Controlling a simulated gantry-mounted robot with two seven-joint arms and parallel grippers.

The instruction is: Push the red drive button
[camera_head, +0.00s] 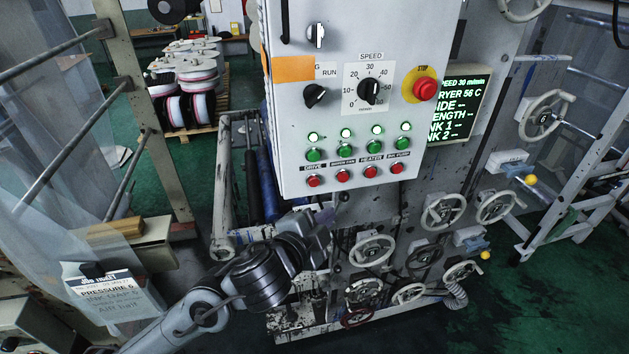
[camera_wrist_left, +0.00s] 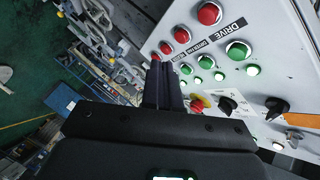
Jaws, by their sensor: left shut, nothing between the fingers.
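The red drive button (camera_head: 313,181) is the leftmost in the lower row of the white control panel (camera_head: 290,120). It sits below the DRIVE label and a green button (camera_head: 313,155). In the left wrist view the red drive button (camera_wrist_left: 209,13) is at the top, right of the fingers. My left gripper (camera_head: 326,217) is shut and empty, just below the panel's lower edge in the head view and apart from the button. In the left wrist view its closed fingers (camera_wrist_left: 161,75) point up towards the smaller-looking far end of the red row. My right gripper is out of view.
Other red buttons, such as the one beside drive (camera_head: 343,174), continue the row to the right. A red stop button (camera_head: 425,88) on yellow and a speed knob (camera_head: 373,91) are higher up. White handwheels (camera_head: 372,250) stand out below the panel.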

